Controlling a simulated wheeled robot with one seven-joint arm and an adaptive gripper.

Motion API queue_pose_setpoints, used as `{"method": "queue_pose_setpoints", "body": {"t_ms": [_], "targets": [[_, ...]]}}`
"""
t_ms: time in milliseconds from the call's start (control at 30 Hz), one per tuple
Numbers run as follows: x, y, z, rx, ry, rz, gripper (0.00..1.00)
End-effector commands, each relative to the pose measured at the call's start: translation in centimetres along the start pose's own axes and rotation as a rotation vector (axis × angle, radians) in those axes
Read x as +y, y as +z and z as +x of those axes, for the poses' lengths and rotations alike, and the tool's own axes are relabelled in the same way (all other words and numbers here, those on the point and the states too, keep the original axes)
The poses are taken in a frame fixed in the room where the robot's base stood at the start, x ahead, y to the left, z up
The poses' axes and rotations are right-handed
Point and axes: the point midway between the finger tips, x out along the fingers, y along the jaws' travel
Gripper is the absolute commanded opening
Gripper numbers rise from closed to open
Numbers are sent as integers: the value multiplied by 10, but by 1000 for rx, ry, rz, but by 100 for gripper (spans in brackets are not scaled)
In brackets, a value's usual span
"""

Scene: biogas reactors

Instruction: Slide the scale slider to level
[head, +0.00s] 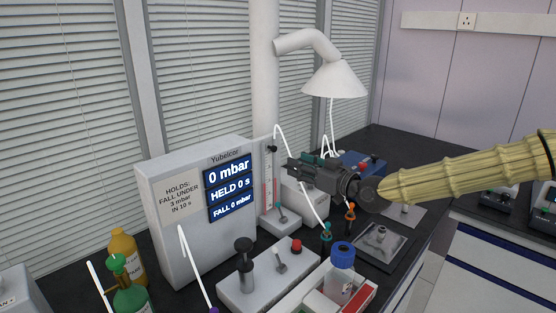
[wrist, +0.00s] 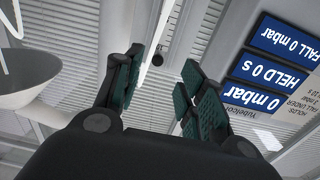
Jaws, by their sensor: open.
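The upright scale (head: 268,185) is a narrow pale strip with a red column, standing right of the display box. A small black knob (head: 272,149), which looks like the scale slider, sits near its top. My gripper (head: 291,168) is open and empty, reaching in from the right, close to the scale at about the knob's height. In the wrist view, which is upside down, the gripper fingers (wrist: 161,78) are spread, with the black knob (wrist: 157,59) beyond them, between the fingertips in the picture. I see no contact with the knob.
The display box (head: 180,235) reads 0 mbar, HELD 0 s and FALL 0 mbar. A white hose (head: 304,180) hangs near my gripper. A valve block (head: 268,280), bottles and a blue-capped jar (head: 342,258) stand in front. A white lamp-shaped hood (head: 335,80) is above.

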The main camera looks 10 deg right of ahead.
Motion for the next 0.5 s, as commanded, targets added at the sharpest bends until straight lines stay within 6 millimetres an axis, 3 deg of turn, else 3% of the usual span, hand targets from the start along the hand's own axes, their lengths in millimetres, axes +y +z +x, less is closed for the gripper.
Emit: {"method": "queue_pose_setpoints", "body": {"t_ms": [267,500], "targets": [[3,-15,-9,20,-16,-23,40],[2,-16,5,16,-18,-25,40]]}}
